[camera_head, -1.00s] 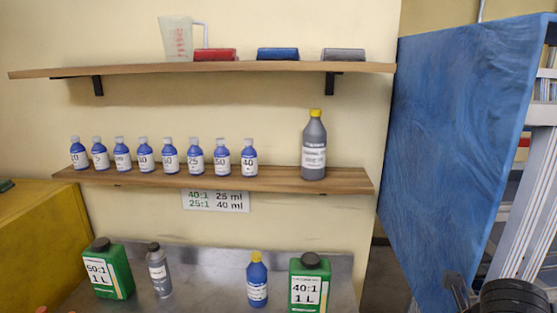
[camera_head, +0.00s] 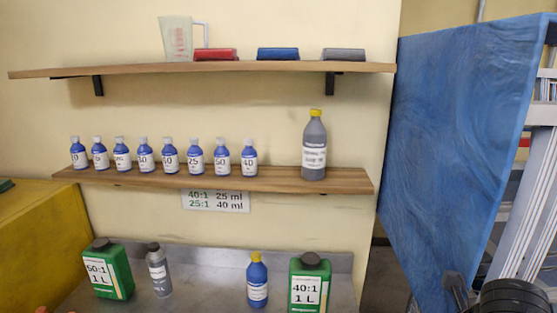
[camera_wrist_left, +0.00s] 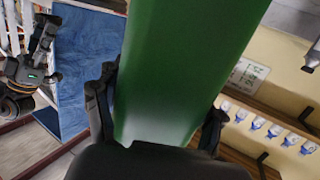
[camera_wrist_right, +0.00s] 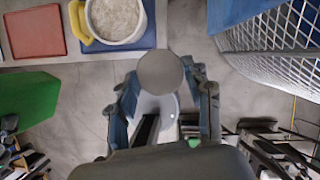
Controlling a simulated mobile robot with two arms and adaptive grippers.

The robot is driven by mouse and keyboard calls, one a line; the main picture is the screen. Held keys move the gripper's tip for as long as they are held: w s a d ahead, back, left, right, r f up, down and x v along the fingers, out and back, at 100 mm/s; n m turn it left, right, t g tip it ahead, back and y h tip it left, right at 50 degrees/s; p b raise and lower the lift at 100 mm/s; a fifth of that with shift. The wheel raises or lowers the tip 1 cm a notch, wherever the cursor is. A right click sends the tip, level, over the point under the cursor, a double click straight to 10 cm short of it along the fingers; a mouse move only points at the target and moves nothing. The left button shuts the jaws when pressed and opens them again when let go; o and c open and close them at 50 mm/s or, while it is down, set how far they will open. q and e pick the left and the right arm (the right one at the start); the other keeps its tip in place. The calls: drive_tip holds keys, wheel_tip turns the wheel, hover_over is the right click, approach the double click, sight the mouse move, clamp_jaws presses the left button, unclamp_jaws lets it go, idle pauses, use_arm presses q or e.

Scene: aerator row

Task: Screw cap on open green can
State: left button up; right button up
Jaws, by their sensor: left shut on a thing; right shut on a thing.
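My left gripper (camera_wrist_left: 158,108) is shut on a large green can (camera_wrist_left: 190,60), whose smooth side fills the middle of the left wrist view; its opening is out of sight. My right gripper (camera_wrist_right: 166,90) is shut on a grey round thing (camera_wrist_right: 160,72), seen as a flat disc between the fingers in the right wrist view. I cannot tell for sure that it is the cap. A paler part shows just below the disc. Neither gripper's jaws show in the head view. The held can and disc are apart from each other.
On the steel bench stand a dark-capped green 50:1 can (camera_head: 108,275), a dark-capped green 40:1 can (camera_head: 308,290), a grey bottle (camera_head: 159,270) and a blue bottle (camera_head: 257,283). Several small blue bottles line the lower shelf (camera_head: 280,181). A blue panel (camera_head: 455,150) stands at right.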

use_arm(q)
drive_tip(key=shift+a+f+n+t+y, duration=0.5)
drive_tip(key=shift+a+n+t+y, duration=0.8)
drive_tip(key=shift+a+n+y, duration=2.5)
wheel_tip(320, 180, down, 10)
drive_tip(key=a+m+y+b, duration=0.1)
drive_tip(key=b, duration=0.8)
drive_tip(key=shift+w+a+r, duration=0.15)
drive_tip(key=shift+w+r, duration=0.1)
drive_tip(key=shift+w, duration=0.15)
use_arm(e)
wheel_tip(320, 180, down, 10)
drive_tip(key=shift+r, duration=0.2)
